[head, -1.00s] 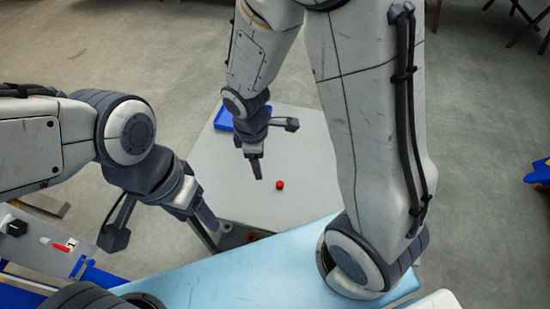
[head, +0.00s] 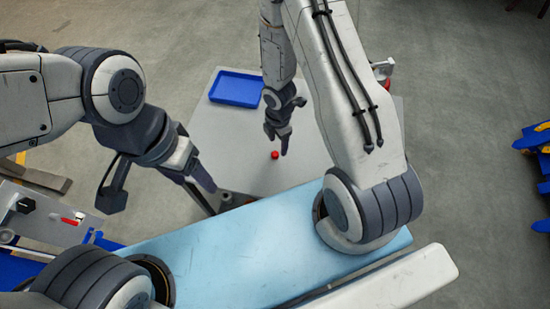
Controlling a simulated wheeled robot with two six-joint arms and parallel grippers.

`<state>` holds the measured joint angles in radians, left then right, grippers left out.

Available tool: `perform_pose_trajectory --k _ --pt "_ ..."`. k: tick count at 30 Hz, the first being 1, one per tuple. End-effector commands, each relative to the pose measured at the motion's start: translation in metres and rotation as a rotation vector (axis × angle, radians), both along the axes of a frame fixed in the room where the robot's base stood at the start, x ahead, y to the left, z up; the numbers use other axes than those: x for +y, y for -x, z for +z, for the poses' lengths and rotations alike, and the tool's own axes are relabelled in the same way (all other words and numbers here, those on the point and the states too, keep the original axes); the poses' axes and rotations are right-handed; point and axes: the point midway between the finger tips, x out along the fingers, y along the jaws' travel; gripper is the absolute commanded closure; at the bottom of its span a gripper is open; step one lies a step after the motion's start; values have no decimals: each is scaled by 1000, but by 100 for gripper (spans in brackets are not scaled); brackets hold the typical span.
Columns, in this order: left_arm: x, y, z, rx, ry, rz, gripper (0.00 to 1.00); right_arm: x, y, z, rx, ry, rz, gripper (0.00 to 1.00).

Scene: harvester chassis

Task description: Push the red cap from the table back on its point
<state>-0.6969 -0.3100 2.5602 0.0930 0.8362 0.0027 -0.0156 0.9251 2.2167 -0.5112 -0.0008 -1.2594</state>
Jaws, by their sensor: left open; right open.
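The red cap (head: 275,155) lies on the grey table (head: 235,165). My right gripper (head: 277,146) points down just above and beside the cap, its fingers apart on either side as seen from here; I cannot tell how high it is above the table. My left gripper (head: 200,182) is open and empty at the table's near left edge, away from the cap. The cap's point cannot be made out for certain.
A blue tray (head: 236,88) sits at the table's far left. A chassis panel with a red part (head: 70,221) is at the lower left. Blue and yellow parts (head: 535,140) are at the right edge. The table's middle is mostly clear.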

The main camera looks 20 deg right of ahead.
Motion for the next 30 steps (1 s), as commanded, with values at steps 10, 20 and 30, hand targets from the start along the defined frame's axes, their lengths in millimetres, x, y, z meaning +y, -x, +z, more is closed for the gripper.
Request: perform_pose_trajectory --k 10,20,30 --pt "0 0 -28 0 0 -2 37 5 -2 -32 1 0 0 32" --pt "0 0 -55 0 0 -3 37 8 -3 -61 0 0 -1 32" --pt "0 0 -53 0 0 -3 37 8 -3 -59 1 0 -2 90"
